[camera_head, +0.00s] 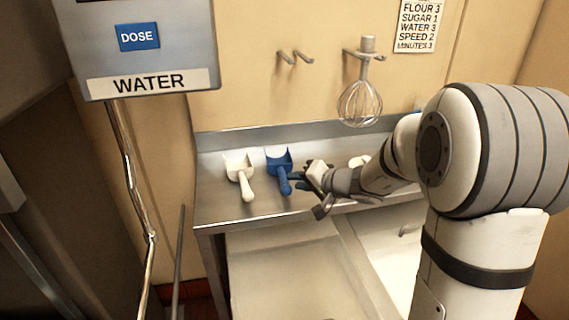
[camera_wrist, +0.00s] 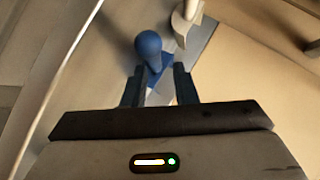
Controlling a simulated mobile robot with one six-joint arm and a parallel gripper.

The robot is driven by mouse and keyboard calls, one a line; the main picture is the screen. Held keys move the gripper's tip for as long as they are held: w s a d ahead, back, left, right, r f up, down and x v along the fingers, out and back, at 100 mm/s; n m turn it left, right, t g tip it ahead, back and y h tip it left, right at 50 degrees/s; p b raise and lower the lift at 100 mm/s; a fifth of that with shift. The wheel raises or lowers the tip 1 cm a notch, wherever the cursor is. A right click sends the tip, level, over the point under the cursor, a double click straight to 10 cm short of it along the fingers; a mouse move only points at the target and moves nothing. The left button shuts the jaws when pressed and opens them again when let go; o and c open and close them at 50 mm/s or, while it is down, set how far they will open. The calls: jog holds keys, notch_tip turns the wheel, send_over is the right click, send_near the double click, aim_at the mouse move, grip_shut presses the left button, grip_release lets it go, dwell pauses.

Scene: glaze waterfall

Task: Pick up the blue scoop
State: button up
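The blue scoop (camera_head: 278,163) lies on the metal counter, its bowl toward the wall and its handle toward the counter's front edge. My gripper (camera_head: 301,184) is just right of its handle in the head view. In the wrist view, my gripper (camera_wrist: 158,76) shows two dark fingers set apart. The blue scoop's rounded handle end (camera_wrist: 148,45) shows just beyond the fingertips, with more blue running down between the fingers. I see gaps beside it and cannot tell any contact. The far part of the scoop is hidden in the wrist view.
A white scoop (camera_head: 241,176) lies left of the blue one. The metal counter (camera_head: 215,203) has a raised back edge. A whisk (camera_head: 360,101) hangs above on the wall. A water dispenser (camera_head: 140,50) stands at the left. A whitish item (camera_head: 358,160) sits partly behind my arm.

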aim_at(281, 172)
jog(key=shift+m+t, duration=0.4)
jog(key=shift+t, duration=0.1)
jog(key=w, duration=0.2)
jog(key=w+f, duration=0.1)
jog(key=shift+w+d+f, duration=0.1)
jog(key=shift+w+d, duration=0.1)
jog(key=shift+w, duration=0.2)
jog(key=p+x, duration=0.1)
jog(key=x, duration=0.6)
jog(key=shift+w+d+p, duration=0.1)
jog(key=shift+p, duration=0.2)
jog(key=shift+c, duration=0.5)
grip_shut()
